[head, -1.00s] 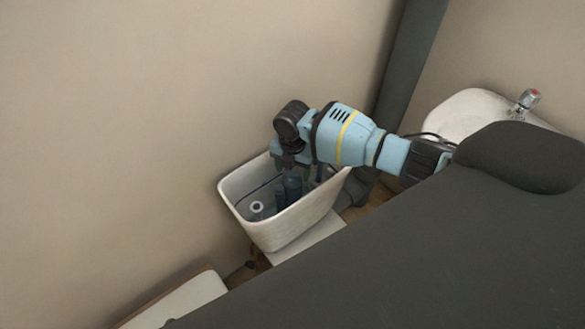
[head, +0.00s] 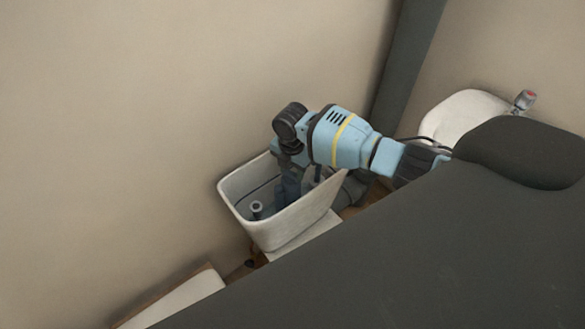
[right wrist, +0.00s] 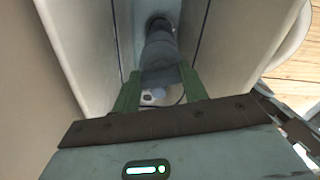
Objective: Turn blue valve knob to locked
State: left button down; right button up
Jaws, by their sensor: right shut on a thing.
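My right gripper (right wrist: 159,76) reaches down into an open white cistern (head: 290,231). In the right wrist view its green fingers stand on both sides of a dark blue-grey upright cylinder (right wrist: 160,48), and it is shut on this part. I cannot tell for sure whether this is the blue valve knob; no locked mark can be read. In the head view the wrist and the cistern's walls hide most of the grip. My left gripper is not in view.
A grey post with a pale round top (head: 257,208) stands in the cistern's near-left part. The cistern's walls are close around the gripper. A beige wall (head: 130,120) lies behind.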

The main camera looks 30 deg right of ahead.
aim_at(292, 172)
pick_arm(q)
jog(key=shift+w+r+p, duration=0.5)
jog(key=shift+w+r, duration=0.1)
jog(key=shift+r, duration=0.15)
pick_arm(e)
jog(key=shift+m, duration=1.7)
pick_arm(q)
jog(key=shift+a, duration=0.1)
pick_arm(e)
jog(key=o, duration=1)
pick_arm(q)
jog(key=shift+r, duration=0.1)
pick_arm(e)
notch_tip(292, 172, up, 6)
jog(key=shift+r+p, duration=0.25)
jog(key=shift+p, duration=0.35)
jog(key=shift+r, duration=0.65)
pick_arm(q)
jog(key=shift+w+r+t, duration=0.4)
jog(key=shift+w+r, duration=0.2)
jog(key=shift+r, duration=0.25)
pick_arm(e)
jog(key=shift+s, duration=0.1)
